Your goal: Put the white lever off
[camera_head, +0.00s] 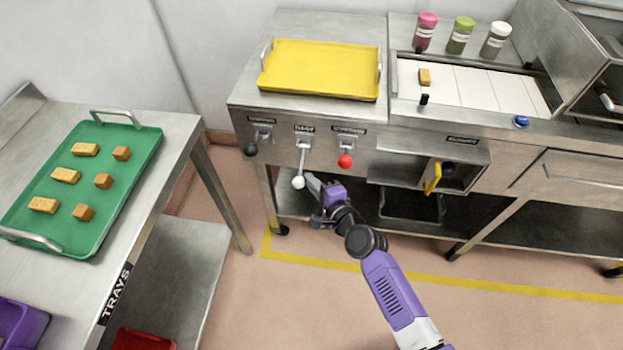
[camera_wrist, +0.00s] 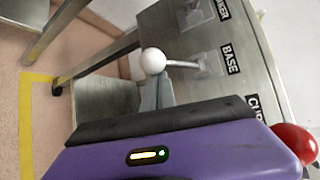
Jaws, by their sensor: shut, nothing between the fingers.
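The white lever (camera_head: 299,182) is on the front panel of the steel machine, between a black-knobbed lever and a red-knobbed lever. Its stem reaches out and down from its plate to a round white knob. In the wrist view the white knob (camera_wrist: 153,61) sits just past my fingertips, with its stem running right to the panel, beside a label reading BASE. My gripper (camera_head: 313,184) is shut and empty, right of and very close to the knob. In the wrist view my gripper (camera_wrist: 157,85) overlaps the knob's lower edge; I cannot tell whether they touch.
The black lever (camera_head: 250,149) is to the left and the red lever (camera_head: 345,161) to the right, close by. A yellow tray (camera_head: 320,68) lies on top of the machine. A yellow handle (camera_head: 432,178) juts out further right. A green tray (camera_head: 150,150) rests on the left table.

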